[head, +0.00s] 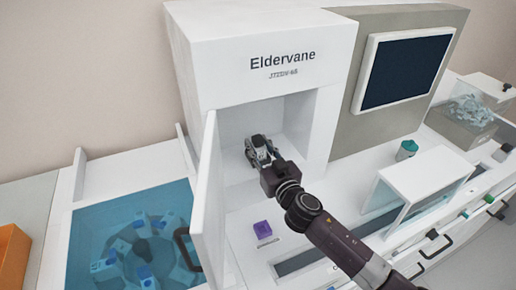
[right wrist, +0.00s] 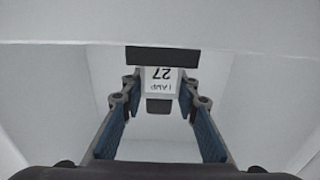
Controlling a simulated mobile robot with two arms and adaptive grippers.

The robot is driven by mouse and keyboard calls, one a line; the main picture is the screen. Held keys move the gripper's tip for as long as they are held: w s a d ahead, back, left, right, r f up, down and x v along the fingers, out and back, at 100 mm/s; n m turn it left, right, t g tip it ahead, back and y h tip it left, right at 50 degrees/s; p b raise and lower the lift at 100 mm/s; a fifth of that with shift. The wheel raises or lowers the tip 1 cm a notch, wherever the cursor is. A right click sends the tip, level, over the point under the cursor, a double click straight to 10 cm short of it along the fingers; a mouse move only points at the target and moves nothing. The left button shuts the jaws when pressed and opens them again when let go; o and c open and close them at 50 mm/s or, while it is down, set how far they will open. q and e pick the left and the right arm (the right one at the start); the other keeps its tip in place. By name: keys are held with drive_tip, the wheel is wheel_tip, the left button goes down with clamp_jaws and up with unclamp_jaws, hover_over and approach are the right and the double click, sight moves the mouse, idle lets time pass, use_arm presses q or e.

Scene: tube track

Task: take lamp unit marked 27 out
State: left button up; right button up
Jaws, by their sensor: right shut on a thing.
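The lamp unit marked 27 (right wrist: 161,80) is a white block with a dark top and a dark lower part. In the right wrist view its label "LAMP 27" appears upside down between the fingers. My right gripper (head: 261,148) reaches into the open compartment of the white Eldervane machine (head: 240,70) and is shut on the lamp unit. In the head view the gripper mostly hides the unit. The compartment's white door (head: 208,200) stands open on the left. My left gripper is not in view.
A blue-covered carousel (head: 135,245) lies left of the door. A clear guard (head: 425,175) and a teal-lidded jar (head: 407,149) stand to the right.

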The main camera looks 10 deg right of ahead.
clamp_jaws()
